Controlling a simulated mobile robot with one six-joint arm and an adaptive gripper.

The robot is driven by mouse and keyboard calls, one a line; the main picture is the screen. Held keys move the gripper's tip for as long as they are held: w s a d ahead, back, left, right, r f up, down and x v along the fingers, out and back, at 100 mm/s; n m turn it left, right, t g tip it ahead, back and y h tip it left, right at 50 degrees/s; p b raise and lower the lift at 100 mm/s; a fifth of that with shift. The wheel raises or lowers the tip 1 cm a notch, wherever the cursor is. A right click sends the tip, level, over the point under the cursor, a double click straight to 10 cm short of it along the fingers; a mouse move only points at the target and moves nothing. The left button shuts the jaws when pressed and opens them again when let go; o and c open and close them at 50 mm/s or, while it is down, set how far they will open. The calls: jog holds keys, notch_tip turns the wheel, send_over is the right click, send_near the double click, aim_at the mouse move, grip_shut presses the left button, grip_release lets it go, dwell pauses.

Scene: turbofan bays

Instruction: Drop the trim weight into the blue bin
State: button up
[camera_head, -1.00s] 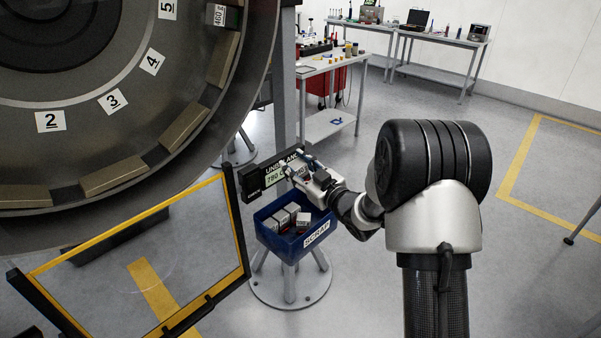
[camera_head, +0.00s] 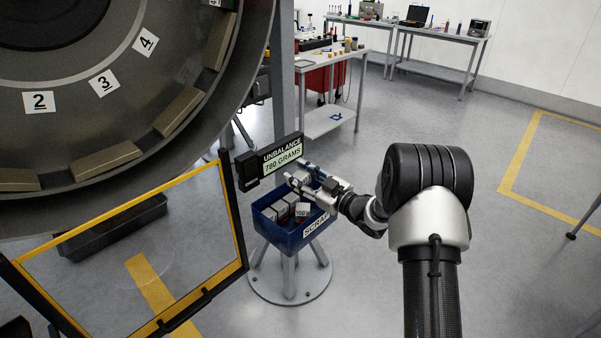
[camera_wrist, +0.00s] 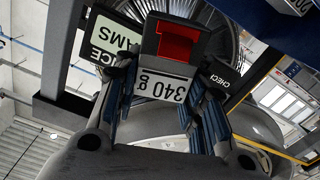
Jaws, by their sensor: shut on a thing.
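My gripper (camera_head: 299,177) is shut on a trim weight, a small block with a white "340 g" label and a red patch, clear in the wrist view (camera_wrist: 167,84). In the head view the held weight (camera_head: 301,176) is small and partly hidden by the fingers. The blue bin (camera_head: 272,231), labelled SCRAP, stands on a grey pedestal just below my gripper. Several white-and-grey weights lie in it. The gripper is at the bin's far side, above rim level; whether the weight is fully over the opening is hard to tell. Part of the bin also shows in the wrist view (camera_wrist: 272,28).
A display reading "UNBALANCE 780 GRAMS" (camera_head: 282,158) stands right behind the bin. A yellow-framed clear guard (camera_head: 205,295) is at its left. The large fan ring (camera_head: 120,180) with numbered slots fills the upper left.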

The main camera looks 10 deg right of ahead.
jog(key=o, duration=1.4)
jog(key=shift+f, duration=0.1)
jog(key=v, duration=1.2)
